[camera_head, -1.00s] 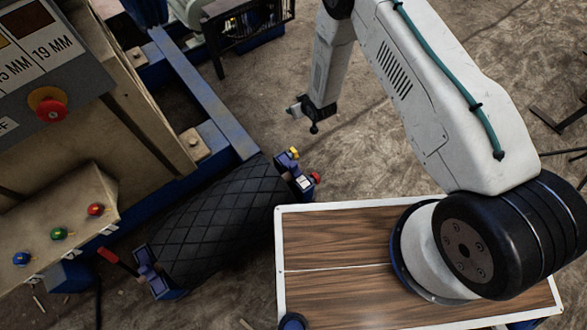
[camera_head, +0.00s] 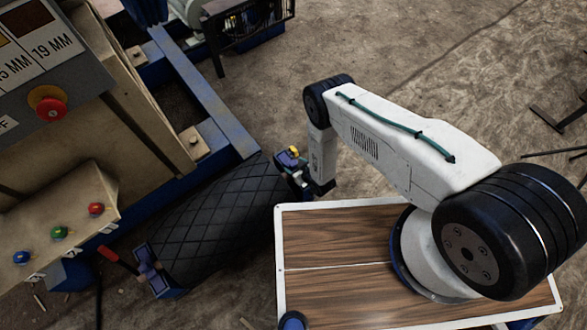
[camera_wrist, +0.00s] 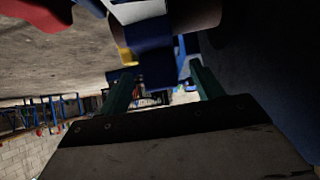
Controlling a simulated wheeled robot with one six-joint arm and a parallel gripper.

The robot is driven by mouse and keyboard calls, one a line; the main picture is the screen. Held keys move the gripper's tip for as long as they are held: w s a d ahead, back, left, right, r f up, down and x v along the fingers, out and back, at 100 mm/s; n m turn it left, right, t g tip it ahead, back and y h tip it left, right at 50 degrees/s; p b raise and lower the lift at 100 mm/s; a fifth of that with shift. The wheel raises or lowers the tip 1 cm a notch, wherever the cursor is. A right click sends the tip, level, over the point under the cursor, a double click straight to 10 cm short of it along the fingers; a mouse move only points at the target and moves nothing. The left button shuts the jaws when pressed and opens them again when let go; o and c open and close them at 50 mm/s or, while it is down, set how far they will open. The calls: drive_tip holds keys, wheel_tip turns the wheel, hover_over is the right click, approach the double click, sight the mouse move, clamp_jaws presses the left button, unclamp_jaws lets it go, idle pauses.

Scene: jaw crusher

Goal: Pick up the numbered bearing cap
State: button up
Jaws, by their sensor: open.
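I cannot pick out the numbered bearing cap for sure. At the upper end of the black belt (camera_head: 215,220) is a purple-blue bearing block (camera_head: 288,158) with a yellow part (camera_head: 293,151) on it. My gripper (camera_head: 318,187) is right beside this block and hides part of it. In the wrist view, two green fingers of my gripper (camera_wrist: 162,72) stand apart, open, with a dark blue part (camera_wrist: 150,50) ahead of and between them. The yellow part shows at its left (camera_wrist: 126,57). I see nothing held, and contact cannot be told.
A wood-topped platform (camera_head: 335,235) with a white rim is under my arm, just right of the belt. A control box with coloured buttons (camera_head: 60,232) and a blue frame (camera_head: 205,95) are at left. Open floor (camera_head: 450,60) lies at upper right.

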drive_tip(key=shift+x, duration=1.95)
drive_tip(key=shift+f, duration=0.1)
clamp_jaws()
